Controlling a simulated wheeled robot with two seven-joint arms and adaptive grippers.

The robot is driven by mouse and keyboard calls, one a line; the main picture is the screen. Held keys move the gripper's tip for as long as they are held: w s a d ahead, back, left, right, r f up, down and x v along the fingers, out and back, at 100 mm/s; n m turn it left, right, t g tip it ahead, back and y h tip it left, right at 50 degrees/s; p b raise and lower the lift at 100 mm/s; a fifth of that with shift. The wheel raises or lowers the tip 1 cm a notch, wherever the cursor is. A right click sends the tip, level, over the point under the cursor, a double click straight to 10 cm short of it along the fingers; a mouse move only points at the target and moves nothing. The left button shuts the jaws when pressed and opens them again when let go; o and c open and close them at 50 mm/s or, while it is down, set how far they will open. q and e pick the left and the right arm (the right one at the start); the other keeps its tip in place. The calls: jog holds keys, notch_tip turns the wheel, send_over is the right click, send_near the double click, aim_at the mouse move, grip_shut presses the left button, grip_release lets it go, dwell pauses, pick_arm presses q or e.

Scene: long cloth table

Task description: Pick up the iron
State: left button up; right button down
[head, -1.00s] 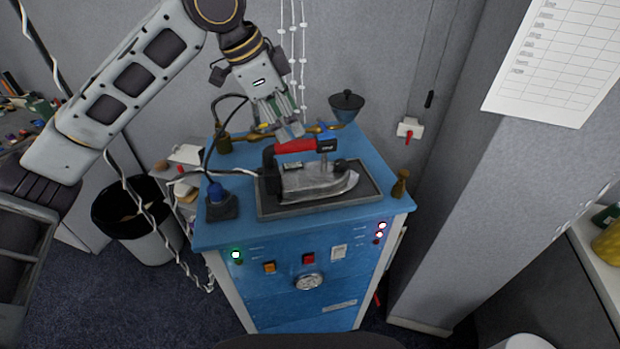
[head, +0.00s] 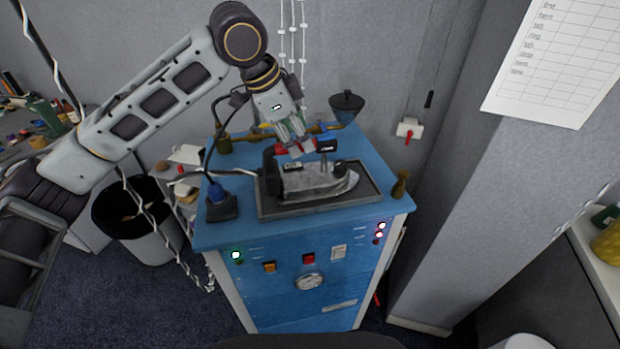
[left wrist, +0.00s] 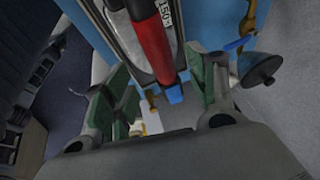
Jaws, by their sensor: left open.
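The iron (head: 316,182) rests on a dark tray (head: 285,209) on top of the blue cabinet. It has a metal body and a red handle, and the handle also shows in the left wrist view (left wrist: 150,42). My left gripper (head: 297,147) is above the handle and partly hides it in the head view. In the left wrist view my gripper (left wrist: 165,90) is open, with green finger pads apart on either side of the handle's line. The handle lies between or just beyond the pads, and I cannot tell whether they touch it. My right gripper is not in view.
The blue cabinet (head: 300,245) has lights and buttons on its front. A bin (head: 135,215) stands left.

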pick_arm(q)
jog(key=shift+w+x, duration=0.2)
jog(key=shift+x, duration=1.75)
jog(key=shift+c, duration=0.5)
grip_shut()
jog(key=shift+d+r, duration=0.1)
jog(key=shift+r, duration=0.1)
